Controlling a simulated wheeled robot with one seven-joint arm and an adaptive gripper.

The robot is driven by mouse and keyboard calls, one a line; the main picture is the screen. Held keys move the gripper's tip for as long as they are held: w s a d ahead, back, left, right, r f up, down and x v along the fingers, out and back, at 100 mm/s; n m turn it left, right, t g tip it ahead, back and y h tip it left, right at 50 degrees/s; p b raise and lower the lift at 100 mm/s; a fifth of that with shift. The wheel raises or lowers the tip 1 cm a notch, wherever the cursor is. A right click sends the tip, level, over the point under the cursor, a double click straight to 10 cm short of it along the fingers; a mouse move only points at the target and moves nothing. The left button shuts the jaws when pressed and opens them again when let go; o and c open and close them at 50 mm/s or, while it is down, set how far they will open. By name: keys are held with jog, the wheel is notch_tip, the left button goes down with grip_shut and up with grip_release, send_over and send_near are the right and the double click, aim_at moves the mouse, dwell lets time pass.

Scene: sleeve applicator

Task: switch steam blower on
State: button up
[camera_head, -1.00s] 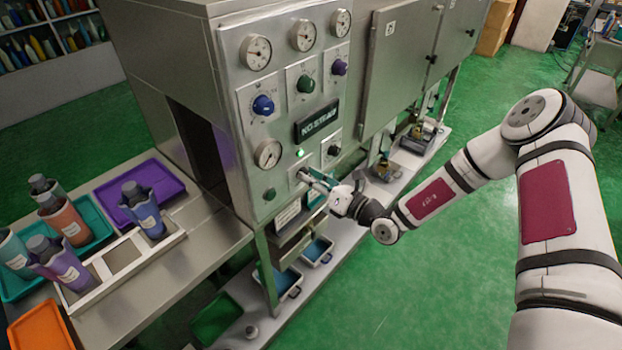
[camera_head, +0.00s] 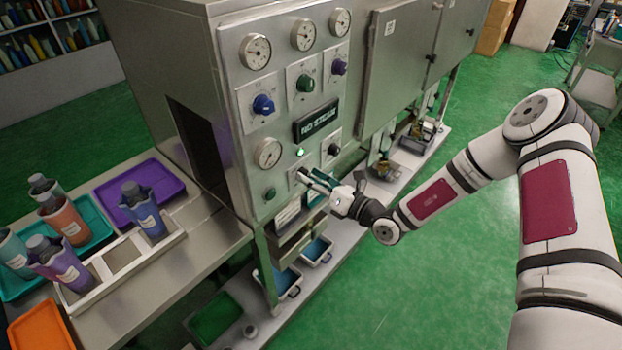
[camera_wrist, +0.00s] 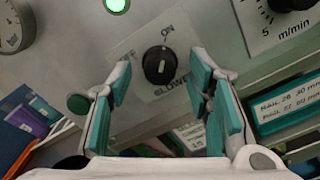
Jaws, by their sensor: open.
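The blower switch is a black rotary knob (camera_wrist: 159,66) on a pale plate with "ON" above and "BLOWER" below, seen in the wrist view. A light mark shows on the knob; its exact setting is hard to read. My gripper (camera_wrist: 160,78) is open, with one teal-padded finger left of the knob and one right of it. I see no clear contact with the knob. In the head view my gripper (camera_head: 308,180) is at the lower panel, and the knob is largely hidden there.
A green lamp (camera_head: 300,152) is lit above the switch. The display (camera_head: 317,123) reads "NO STEAM". Another black knob (camera_head: 334,149), marked m/min in the wrist view, is at the upper right. Gauges and coloured knobs fill the upper panel. A bench with bottles is at left.

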jog(key=v, duration=1.1)
jog(key=shift+s+d, duration=0.25)
jog(key=shift+r, duration=0.1)
jog(key=s+a+r+n+g+h, duration=0.2)
jog(key=s+a+r+n+g, duration=0.1)
jog(key=s+r+n+g, duration=1.4)
jog(key=s+d+r+n+t+h, duration=0.4)
jog(key=d+r+n+t+h, duration=0.1)
jog(key=d+r+n+h, duration=0.1)
jog(key=s+d+r+n+t+h, duration=0.4)
jog(key=d+r+n+t+h, duration=0.2)
jog(key=d+n, duration=0.3)
jog(key=shift+s+d+r+t, duration=0.25)
jog(key=shift+s+r+t, duration=0.1)
jog(key=shift+r, duration=0.4)
jog(key=shift+c, duration=0.6)
